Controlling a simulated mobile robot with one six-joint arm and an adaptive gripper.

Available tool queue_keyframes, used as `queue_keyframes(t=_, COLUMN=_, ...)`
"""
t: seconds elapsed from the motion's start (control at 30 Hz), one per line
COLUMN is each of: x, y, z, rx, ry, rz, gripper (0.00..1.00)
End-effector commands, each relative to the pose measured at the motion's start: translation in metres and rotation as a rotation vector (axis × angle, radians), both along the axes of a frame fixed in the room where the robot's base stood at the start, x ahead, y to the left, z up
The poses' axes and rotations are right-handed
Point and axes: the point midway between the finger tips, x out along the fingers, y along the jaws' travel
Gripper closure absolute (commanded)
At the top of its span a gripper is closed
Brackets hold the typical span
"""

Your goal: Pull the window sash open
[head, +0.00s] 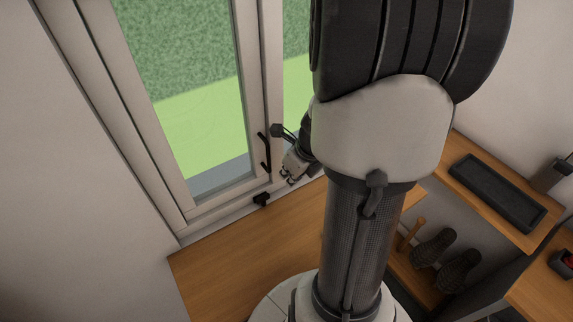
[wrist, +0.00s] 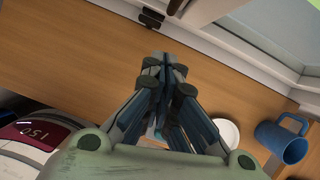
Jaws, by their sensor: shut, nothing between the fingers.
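The window sash (head: 256,95) is a white frame around a clear pane at the left of the head view. A dark handle (head: 265,152) is on its right stile. My gripper (head: 287,178) is just right of and below the handle, apart from it as far as I can see, and partly hidden by my arm. In the wrist view my gripper (wrist: 165,62) has its fingers together and empty, above the wooden top. A small black catch (wrist: 152,18) is beyond the fingertips; it also shows at the foot of the window in the head view (head: 261,199).
The wooden counter (head: 225,250) below the window is clear at left. In the wrist view a blue mug (wrist: 283,140) and a white dish (wrist: 227,132) stand at right, and a red-labelled object (wrist: 22,133) at lower left. A shelf with a black tray (head: 495,190) is at right.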

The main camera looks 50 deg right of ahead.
Motion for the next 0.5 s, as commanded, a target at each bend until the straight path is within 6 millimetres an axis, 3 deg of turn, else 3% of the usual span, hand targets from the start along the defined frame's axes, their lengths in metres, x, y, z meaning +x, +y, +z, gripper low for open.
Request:
queue_keyframes(t=0.03, x=0.005, y=0.001, z=-0.011, rx=0.001, ry=0.002, rz=0.005, gripper=1.0)
queue_keyframes(t=0.2, x=0.03, y=-0.001, z=-0.004, rx=-0.001, ry=0.001, rz=0.005, gripper=1.0)
queue_keyframes(t=0.5, x=0.042, y=-0.002, z=-0.004, rx=-0.001, ry=0.001, rz=0.001, gripper=1.0)
